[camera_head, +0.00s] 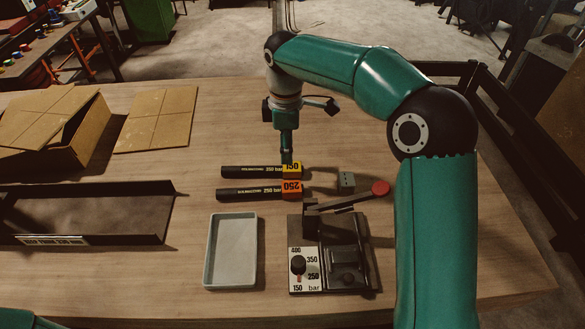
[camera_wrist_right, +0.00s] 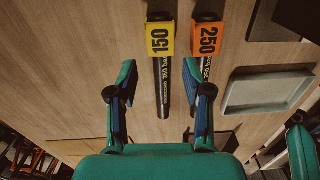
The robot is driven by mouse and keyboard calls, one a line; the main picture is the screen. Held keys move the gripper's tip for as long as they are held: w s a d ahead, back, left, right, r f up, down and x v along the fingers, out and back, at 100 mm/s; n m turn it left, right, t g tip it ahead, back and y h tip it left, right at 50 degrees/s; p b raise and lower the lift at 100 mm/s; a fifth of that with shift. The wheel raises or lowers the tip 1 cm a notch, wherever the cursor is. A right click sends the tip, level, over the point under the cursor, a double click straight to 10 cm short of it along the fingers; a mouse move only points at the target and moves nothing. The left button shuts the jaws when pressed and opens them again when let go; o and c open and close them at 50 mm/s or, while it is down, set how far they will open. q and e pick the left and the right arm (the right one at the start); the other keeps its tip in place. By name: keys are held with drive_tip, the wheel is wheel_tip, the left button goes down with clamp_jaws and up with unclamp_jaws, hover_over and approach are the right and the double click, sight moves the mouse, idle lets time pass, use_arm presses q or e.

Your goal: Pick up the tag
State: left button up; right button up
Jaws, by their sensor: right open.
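A yellow tag marked 150 (camera_head: 292,170) is on the right end of the upper of two black hoses (camera_head: 250,172). My left gripper is out of view.
A crimper (camera_head: 345,250) with a red-knobbed lever (camera_head: 380,188) and a pressure dial (camera_head: 298,265) stands right of a shallow grey tray (camera_head: 232,250). A small grey block (camera_head: 346,182) is behind it. A black rack (camera_head: 90,225) and open cardboard box (camera_head: 80,140) are at left.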

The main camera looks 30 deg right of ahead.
sight(288, 166)
drive_tip(key=shift+f+p, duration=0.4)
drive_tip(key=shift+f, duration=2.65)
drive_tip(key=c, duration=0.5)
